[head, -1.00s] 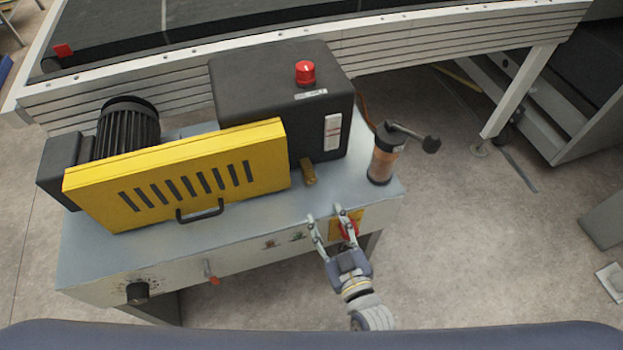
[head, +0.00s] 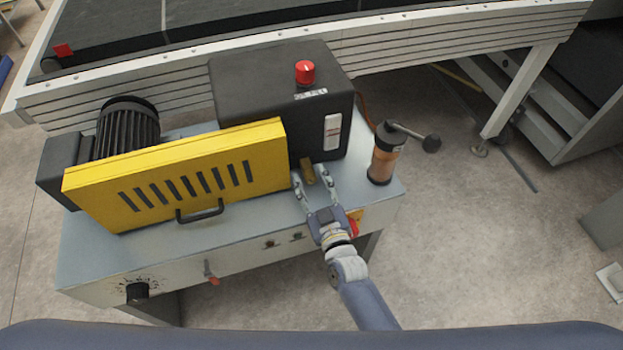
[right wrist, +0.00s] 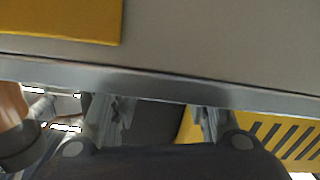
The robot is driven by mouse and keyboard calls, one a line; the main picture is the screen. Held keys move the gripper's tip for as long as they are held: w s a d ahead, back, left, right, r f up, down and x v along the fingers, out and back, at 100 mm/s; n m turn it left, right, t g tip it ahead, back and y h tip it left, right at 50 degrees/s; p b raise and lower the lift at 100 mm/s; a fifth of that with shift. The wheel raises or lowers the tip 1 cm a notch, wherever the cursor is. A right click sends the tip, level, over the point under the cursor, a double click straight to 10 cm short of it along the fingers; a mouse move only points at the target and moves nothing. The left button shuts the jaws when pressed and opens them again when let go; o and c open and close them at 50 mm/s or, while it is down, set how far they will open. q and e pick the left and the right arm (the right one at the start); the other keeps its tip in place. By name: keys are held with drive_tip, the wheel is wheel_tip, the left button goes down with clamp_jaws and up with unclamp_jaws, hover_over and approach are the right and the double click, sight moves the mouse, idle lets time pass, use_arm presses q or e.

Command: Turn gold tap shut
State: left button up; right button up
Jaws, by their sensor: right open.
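The gold tap (head: 307,172) is a small brass piece on the grey machine top, at the foot of the black box. My right gripper (head: 311,176) is open, with one fingertip to each side of the tap in the head view. I cannot tell whether the fingers touch it. In the right wrist view the two fingers of the right gripper (right wrist: 163,122) show spread apart, and I cannot make out the tap there. My left gripper is not in view.
The yellow slotted guard (head: 180,175) stands close left of the gripper. The black box (head: 280,110) with a red knob (head: 305,72) is behind it. An orange-brown cylinder with a crank (head: 383,158) stands to the right. A red switch (head: 353,228) is on the front.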

drive_tip(key=shift+w+a, duration=0.1)
drive_tip(key=shift+w, duration=0.3)
drive_tip(key=shift+c, duration=0.4)
clamp_jaws()
drive_tip(key=m, duration=0.5)
drive_tip(key=shift+p, duration=0.3)
drive_tip(key=shift+o, duration=0.4)
unclamp_jaws()
